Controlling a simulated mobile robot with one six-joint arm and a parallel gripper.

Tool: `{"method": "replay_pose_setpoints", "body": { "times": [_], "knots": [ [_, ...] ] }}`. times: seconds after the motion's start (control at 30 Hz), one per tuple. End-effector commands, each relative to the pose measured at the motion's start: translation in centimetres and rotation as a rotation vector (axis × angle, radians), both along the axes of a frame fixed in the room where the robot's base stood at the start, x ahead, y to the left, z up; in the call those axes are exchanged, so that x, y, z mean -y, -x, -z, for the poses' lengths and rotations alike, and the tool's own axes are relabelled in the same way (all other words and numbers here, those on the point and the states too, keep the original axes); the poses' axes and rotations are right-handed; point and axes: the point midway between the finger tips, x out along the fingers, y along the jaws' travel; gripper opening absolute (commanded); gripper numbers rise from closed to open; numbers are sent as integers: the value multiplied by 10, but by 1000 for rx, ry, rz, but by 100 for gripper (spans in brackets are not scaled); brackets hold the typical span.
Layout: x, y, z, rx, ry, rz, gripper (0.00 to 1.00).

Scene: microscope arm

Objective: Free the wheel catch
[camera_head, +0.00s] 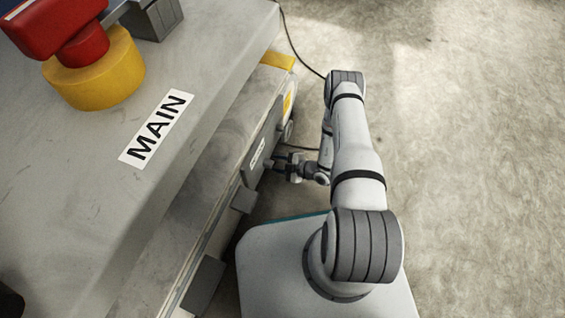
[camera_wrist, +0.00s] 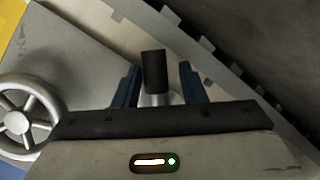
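A grey spoked handwheel (camera_wrist: 22,118) is at the left edge of the wrist view. It shows small in the head view (camera_head: 288,131), on the side of the bench. A black block-shaped knob (camera_wrist: 154,68) on a light round stem stands between the fingers of my gripper (camera_wrist: 159,85); it may be the wheel catch, but I cannot tell. The two dark blue fingers are apart, with a visible gap on the knob's right and a narrow one on its left. In the head view my gripper (camera_head: 277,164) is close to a grey side panel (camera_head: 262,148), its tips hard to make out.
The grey bench top (camera_head: 205,75) carries a MAIN label (camera_head: 156,129) and a red switch (camera_head: 82,45) on a yellow base. Grey blocks (camera_head: 244,199) jut from the bench side. A black cable (camera_head: 300,55) lies on the floor. The floor at right is clear.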

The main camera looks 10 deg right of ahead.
Motion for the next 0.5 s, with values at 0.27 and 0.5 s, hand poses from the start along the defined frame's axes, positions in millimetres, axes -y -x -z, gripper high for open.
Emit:
{"method": "replay_pose_setpoints", "body": {
  "times": [0.27, 0.5],
  "knots": [
    [1, -1, -1, 2, 1, 3, 46],
    [16, 9, -11, 1, 1, 9, 46]
  ]
}}
